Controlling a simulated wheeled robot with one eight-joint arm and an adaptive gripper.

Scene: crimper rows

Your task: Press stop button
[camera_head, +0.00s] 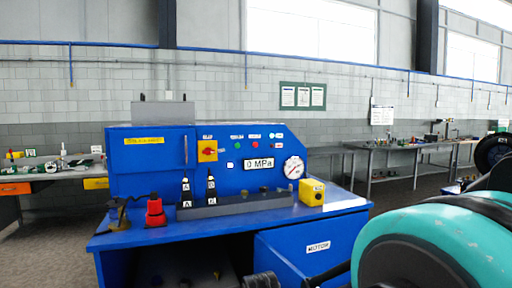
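A blue machine bench (225,229) stands ahead with an upright panel. On the panel, a small red button (255,146) sits right of a small green button (237,146); the labels above them are too small to read. A yellow box (312,192) sits on the bench top at right, its marking unclear. My arm's teal and black link fills the lower right. Dark parts at the bottom edge (290,281) look like my gripper, mostly cut off by the frame. They are low in front of the bench, apart from the buttons.
The panel also has a red and yellow rotary switch (207,151), a "0 MPa" display (259,163) and a round gauge (293,167). Workbenches (400,144) line the back wall.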

